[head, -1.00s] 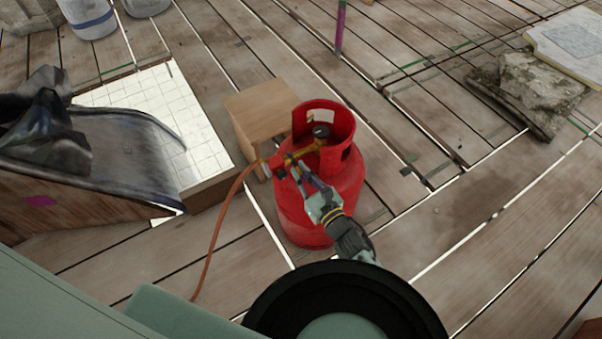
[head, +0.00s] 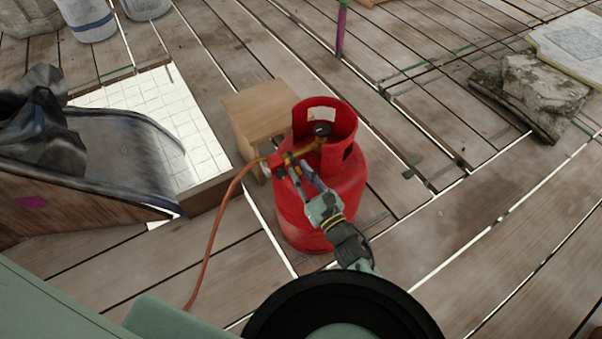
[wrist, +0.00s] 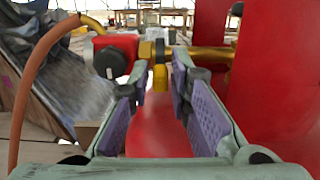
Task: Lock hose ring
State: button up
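The hose ring (wrist: 160,62), a dark collar with a yellow tab hanging below it, sits between the red regulator (wrist: 116,54) and the brass valve pipe (wrist: 205,53) in the wrist view. In the head view the regulator (head: 276,163) and brass valve (head: 309,149) are at the red gas cylinder's (head: 340,184) collar. My gripper (wrist: 161,66) is open, its fingertips on either side of the ring, with visible space beside the yellow tab. My gripper (head: 294,172) shows at the valve in the head view; contact there is too small to tell.
An orange hose (head: 214,232) curves from the regulator down to the left. A wooden box (head: 257,113) stands behind the cylinder. A worn chute-like tray (head: 120,150) is at left. Stone slabs (head: 530,90) lie at right.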

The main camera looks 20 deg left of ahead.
notch_tip(320, 180, up, 10)
dwell(0.6)
